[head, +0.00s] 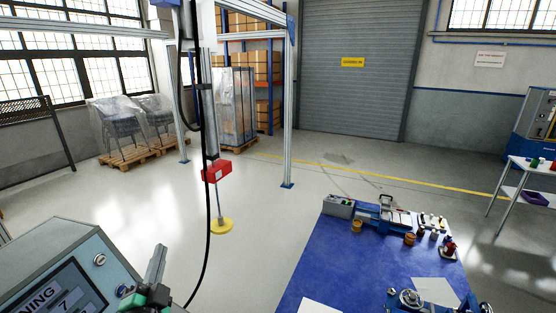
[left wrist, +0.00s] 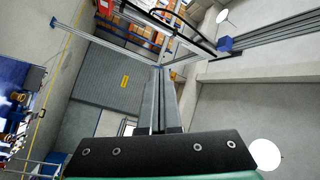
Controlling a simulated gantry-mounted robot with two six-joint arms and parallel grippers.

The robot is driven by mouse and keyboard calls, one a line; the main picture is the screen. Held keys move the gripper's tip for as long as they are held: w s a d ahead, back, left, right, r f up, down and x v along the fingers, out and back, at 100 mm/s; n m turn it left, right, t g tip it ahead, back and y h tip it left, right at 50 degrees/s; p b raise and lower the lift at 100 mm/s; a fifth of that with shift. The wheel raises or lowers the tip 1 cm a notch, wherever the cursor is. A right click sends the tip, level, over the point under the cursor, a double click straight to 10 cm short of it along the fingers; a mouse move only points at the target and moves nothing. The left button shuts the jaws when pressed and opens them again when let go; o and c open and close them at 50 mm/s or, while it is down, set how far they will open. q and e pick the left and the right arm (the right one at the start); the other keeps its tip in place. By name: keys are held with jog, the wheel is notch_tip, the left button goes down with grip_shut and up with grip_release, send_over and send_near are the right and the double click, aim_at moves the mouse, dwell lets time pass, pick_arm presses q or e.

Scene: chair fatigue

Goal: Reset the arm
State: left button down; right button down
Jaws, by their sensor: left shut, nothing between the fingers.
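My left gripper (head: 157,265) comes in at the bottom left of the head view, just right of a grey control box (head: 70,245). Its grey fingers point up and are shut with nothing between them. In the left wrist view the shut fingers (left wrist: 166,100) stand together in the middle, above a dark bracket. The control box has a lit screen (head: 50,295) with cut-off lettering "NING" and a 7. A round silver fitting (head: 100,259) and a dark round knob (head: 122,290) sit on its face. My right gripper is not seen.
A blue-topped table (head: 300,275) holds tools and small pots at the lower right. A black cable (head: 208,230) hangs beside a red box (head: 216,171) and a rod with a yellow disc (head: 221,227). A metal frame post (head: 288,140) stands behind. Open floor lies between.

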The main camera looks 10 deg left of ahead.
pick_arm(q)
jog(key=s+d+r+n+t+h, duration=0.1)
jog(key=d+r+t, duration=0.15)
jog(key=r, duration=0.45)
jog(key=s+d+r+n+t, duration=0.1)
jog(key=d+r, duration=0.3)
jog(key=r, duration=0.4)
jog(key=s+d+r+n+t+h, duration=0.25)
jog(key=s+d+r+h, duration=0.2)
jog(key=s+r, duration=0.4)
jog(key=s+d+r+n+t+h, duration=0.1)
jog(key=s+d+r+t+h, duration=0.3)
jog(key=s+d+r, duration=0.45)
jog(key=w+a+r+p, duration=0.1)
jog(key=r+p, duration=1)
jog(key=r, duration=0.1)
jog(key=w+a+r+p, duration=0.1)
jog(key=a+r+p, duration=0.1)
jog(key=r+p, duration=1)
jog(key=shift+w+g, duration=0.25)
jog(key=shift+g, duration=0.05)
jog(key=shift+n, duration=0.25)
jog(key=shift+s+a+y, duration=0.1)
jog(key=shift+y, duration=0.15)
